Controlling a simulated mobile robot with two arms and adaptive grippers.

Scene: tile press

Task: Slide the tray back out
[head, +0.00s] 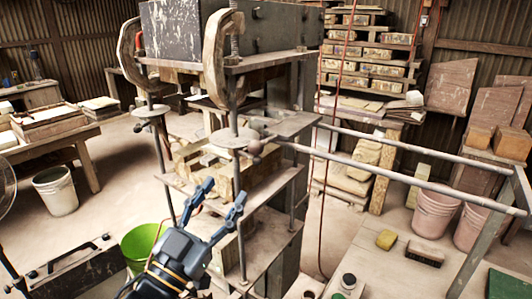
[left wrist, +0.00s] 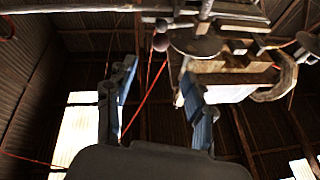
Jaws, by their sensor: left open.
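The tray (head: 292,124) appears as a flat grey metal plate inside the press, at the near end of two rails; the clamp and post in front hide part of it. A dark round knob (head: 253,148) is at its near side. Round knobs (left wrist: 161,42) also show in the left wrist view, near the top. My left gripper (head: 220,196) is open and empty, below and left of the knob, apart from it. Its blue fingers (left wrist: 158,75) point up in the left wrist view. My right gripper is not in view.
The press frame (head: 200,28) has C-shaped clamps (head: 222,58) and upright posts close to my left gripper. Two rails (head: 400,178) run right to a metal stand. A green bucket (head: 146,243) stands left of the gripper. A brush (head: 424,253) and a sponge (head: 386,239) lie at right.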

